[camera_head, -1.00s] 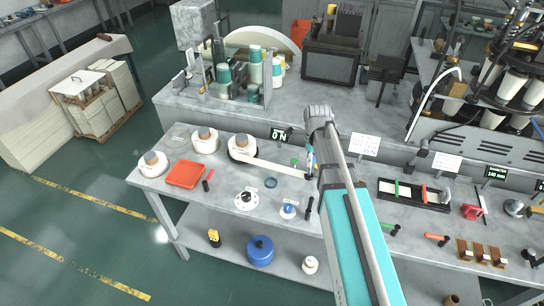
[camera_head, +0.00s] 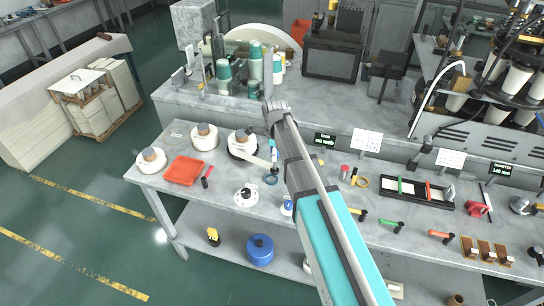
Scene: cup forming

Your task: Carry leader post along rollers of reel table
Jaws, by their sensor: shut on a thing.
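The grey reel table (camera_head: 222,183) carries white paper reels with brown cores along its back left: one at the left end (camera_head: 151,167), one beside it (camera_head: 204,144), and one further right (camera_head: 242,152). A short white strip (camera_head: 262,162) runs from the right reel to my gripper (camera_head: 273,166). My gripper is small in the head view, pointing down just right of that reel, shut on the leader post at the strip's end. The post itself is too small to make out. A white disc with a dark hub (camera_head: 246,197) and a blue-topped one (camera_head: 287,208) stand in front.
An orange tray (camera_head: 185,171) and a red-handled tool (camera_head: 207,176) lie at left. A dark teal ring (camera_head: 271,180) lies below my gripper. A black tray of tools (camera_head: 415,193) is at right. My arm hides the middle of the table.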

